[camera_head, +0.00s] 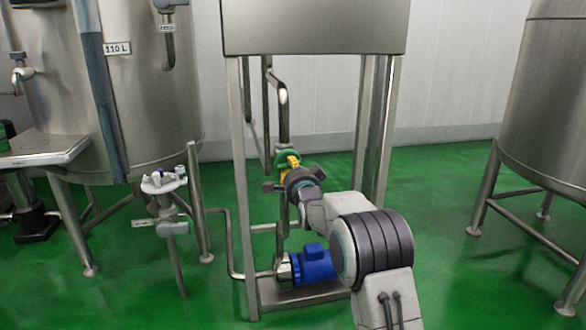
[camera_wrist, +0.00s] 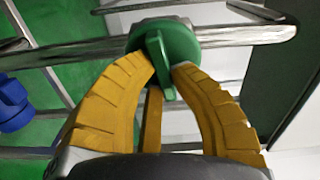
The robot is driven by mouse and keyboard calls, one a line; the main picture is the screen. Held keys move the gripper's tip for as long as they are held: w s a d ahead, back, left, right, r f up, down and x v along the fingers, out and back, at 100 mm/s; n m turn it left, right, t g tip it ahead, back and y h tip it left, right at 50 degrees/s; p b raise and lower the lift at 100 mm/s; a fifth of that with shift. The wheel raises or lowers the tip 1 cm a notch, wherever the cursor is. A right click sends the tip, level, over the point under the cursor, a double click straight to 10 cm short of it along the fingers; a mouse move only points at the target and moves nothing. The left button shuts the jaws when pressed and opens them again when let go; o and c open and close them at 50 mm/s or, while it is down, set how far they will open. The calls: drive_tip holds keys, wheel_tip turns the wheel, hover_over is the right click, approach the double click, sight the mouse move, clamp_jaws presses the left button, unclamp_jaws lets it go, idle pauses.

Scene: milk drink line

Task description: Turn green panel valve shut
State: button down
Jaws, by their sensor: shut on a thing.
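The green panel valve (camera_wrist: 178,42) sits on a steel pipe and fills the upper middle of the wrist view. In the head view the green valve (camera_head: 284,157) shows on the upright pipe inside the steel frame, partly hidden by my gripper (camera_head: 293,163). I cannot tell from the frames how far the valve is turned.
A blue pump motor (camera_head: 313,265) sits low in the steel frame, below my arm. Frame legs (camera_head: 240,190) stand close at the left and behind my arm. A 110 L tank (camera_head: 150,90) is at left, another tank (camera_head: 545,105) at right. Green floor is clear between frame and right tank.

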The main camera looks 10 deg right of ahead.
drive_tip(key=shift+a+m, duration=0.15)
drive_tip(key=shift+m, duration=0.65)
drive_tip(key=c, duration=1.1)
unclamp_jaws()
drive_tip(key=s, duration=1.2)
